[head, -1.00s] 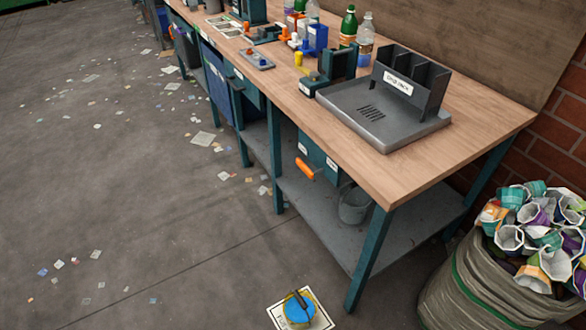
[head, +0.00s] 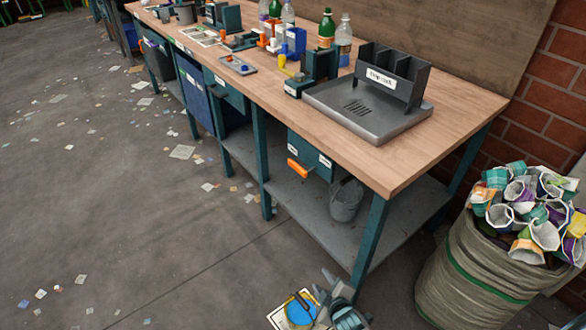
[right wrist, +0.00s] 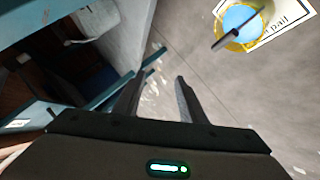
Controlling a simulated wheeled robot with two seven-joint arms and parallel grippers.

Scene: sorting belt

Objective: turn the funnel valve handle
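The orange handle (head: 298,168) sticks out from the front of a teal box (head: 311,153) with white labels, mounted under the bench top. I take it for the valve handle; no funnel shape is clear. A grey bucket (head: 346,200) stands on the lower shelf, below and right of the handle. My right gripper (head: 326,286) is low at the bottom of the head view, in front of the bench and well below the handle. In the right wrist view its two fingers (right wrist: 156,80) are apart with nothing between them. My left gripper is not in view.
A blue-topped pail (head: 300,312) stands on a labelled floor mat (head: 280,318) beside my right gripper. A sack of crumpled cups (head: 470,280) stands at right. The bench (head: 430,150) carries a grey tray (head: 330,112) and bottles. The floor at left is open, with scattered scraps.

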